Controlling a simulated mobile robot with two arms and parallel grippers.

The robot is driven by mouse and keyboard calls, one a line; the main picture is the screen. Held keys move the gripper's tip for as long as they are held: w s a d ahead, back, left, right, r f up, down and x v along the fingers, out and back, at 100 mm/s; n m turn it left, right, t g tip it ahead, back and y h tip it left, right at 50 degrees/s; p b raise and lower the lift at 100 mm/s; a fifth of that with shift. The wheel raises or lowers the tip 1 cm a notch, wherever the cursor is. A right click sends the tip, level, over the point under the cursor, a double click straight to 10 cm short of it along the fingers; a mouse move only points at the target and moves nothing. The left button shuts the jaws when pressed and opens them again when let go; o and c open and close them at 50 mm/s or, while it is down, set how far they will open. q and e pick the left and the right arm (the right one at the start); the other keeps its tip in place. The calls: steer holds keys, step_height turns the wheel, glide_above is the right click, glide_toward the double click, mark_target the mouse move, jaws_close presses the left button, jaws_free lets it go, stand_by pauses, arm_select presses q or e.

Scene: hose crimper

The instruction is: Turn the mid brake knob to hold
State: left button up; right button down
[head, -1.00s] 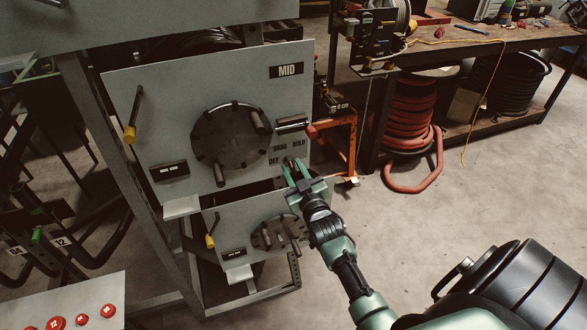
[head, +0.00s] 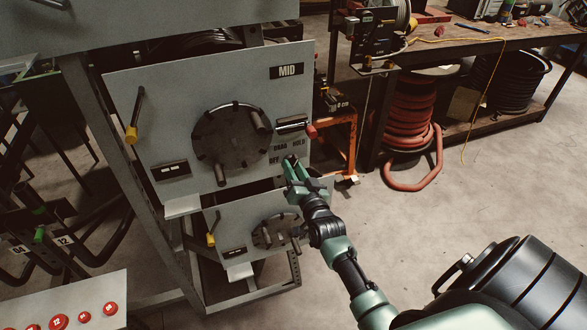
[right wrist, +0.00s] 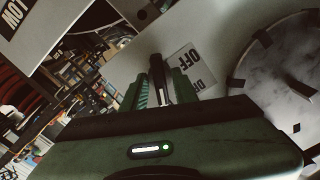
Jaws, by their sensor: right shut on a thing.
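The mid brake knob (right wrist: 157,79) is a small dark knob on the lower right of the grey MID panel (head: 150,85). Its OFF, DRAG and HOLD labels (head: 286,149) are printed beside it. My right gripper (head: 291,170) is at the panel and shut on the knob. In the right wrist view the knob stands between the green fingers of the right gripper (right wrist: 158,88), near the OFF label (right wrist: 193,58). The fingers and viewing angle hide which label the knob points to. My left gripper is not in view.
A dark round reel hub (head: 230,143) with handles sits left of the labels. A red-ended lever (head: 295,124) sticks out just above them. A lower panel (head: 235,225) is below. A workbench (head: 480,45) with hose reels stands at the right; the floor between is clear.

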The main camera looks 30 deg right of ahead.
steer(key=shift+m, duration=0.3)
steer(key=c, duration=1.4)
jaws_free()
steer(key=shift+c, duration=0.2)
steer(key=shift+s, duration=0.1)
steer(key=b+v, duration=0.1)
steer(key=v, duration=0.6)
steer(key=shift+s+b, duration=0.3)
steer(key=shift+s, duration=0.05)
steer(key=shift+f, duration=0.1)
